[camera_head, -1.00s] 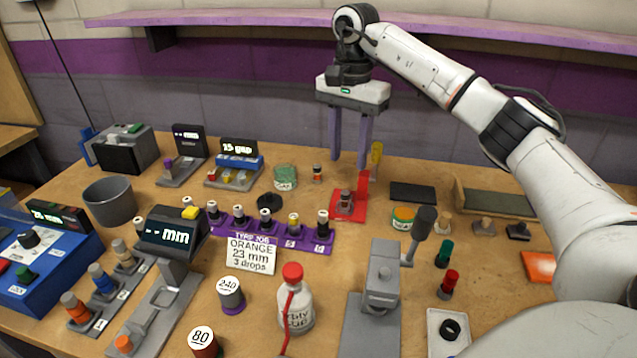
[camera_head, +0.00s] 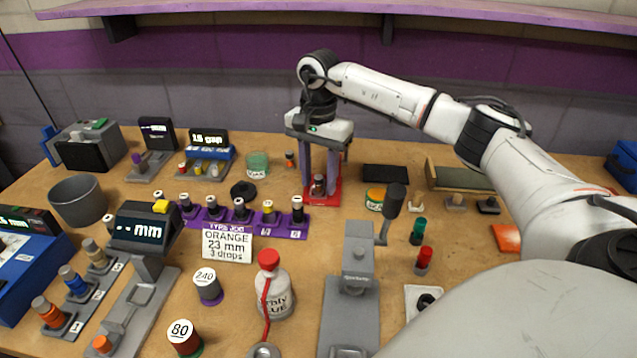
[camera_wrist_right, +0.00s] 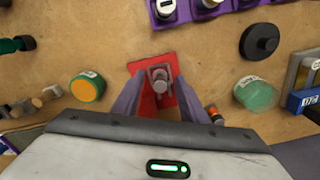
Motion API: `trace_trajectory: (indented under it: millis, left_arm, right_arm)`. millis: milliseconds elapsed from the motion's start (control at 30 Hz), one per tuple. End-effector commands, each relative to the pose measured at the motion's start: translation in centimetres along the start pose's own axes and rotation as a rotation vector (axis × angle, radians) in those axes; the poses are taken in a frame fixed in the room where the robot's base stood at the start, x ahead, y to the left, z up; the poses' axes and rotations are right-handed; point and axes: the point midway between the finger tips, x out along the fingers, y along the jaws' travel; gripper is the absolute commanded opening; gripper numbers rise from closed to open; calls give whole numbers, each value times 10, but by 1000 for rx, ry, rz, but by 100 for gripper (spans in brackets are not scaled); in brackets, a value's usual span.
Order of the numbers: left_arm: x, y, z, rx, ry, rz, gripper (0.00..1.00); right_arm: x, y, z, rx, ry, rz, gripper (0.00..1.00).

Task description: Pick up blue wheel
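The blue wheel (camera_head: 75,283) appears as a blue cylinder with a grey top, in the grey numbered rack (camera_head: 98,285) at the left of the head view. Orange and grey pieces stand beside it. My right gripper (camera_head: 319,186) is far from it, pointing down over a red stand (camera_head: 330,199) at the back middle. Its two purple-grey fingers are apart, one on each side of a small grey piece (camera_head: 318,182). The right wrist view also shows this grey piece (camera_wrist_right: 160,82) between the open fingers; contact cannot be told. My left gripper is not in view.
A purple rack (camera_head: 212,219) of several dark pieces stands left of the red stand. A glue bottle (camera_head: 268,290), a grey press (camera_head: 355,270) and an mm display (camera_head: 140,231) crowd the front. Blue boxes stand at left. A purple shelf (camera_head: 300,10) runs above.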

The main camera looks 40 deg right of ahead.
Motion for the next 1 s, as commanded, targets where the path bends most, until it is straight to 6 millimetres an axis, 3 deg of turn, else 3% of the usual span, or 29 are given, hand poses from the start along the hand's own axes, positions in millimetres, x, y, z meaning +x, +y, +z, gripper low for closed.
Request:
trace_trajectory:
  millis: [133, 367, 667, 767, 1000]
  left_arm:
    - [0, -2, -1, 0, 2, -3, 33]
    - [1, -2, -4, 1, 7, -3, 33]
    - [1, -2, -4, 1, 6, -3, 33]
    - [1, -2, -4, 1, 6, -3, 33]
    - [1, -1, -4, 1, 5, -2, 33]
  right_arm:
    - [0, 0, 0, 1, 0, 0, 38]
    - [0, 0, 0, 1, 0, 0, 0]
    - [-4, 0, 0, 0, 0, -2, 0]
    - [-15, -1, 0, 0, 0, -3, 0]
    - [-64, -1, 0, 0, 0, -5, 0]
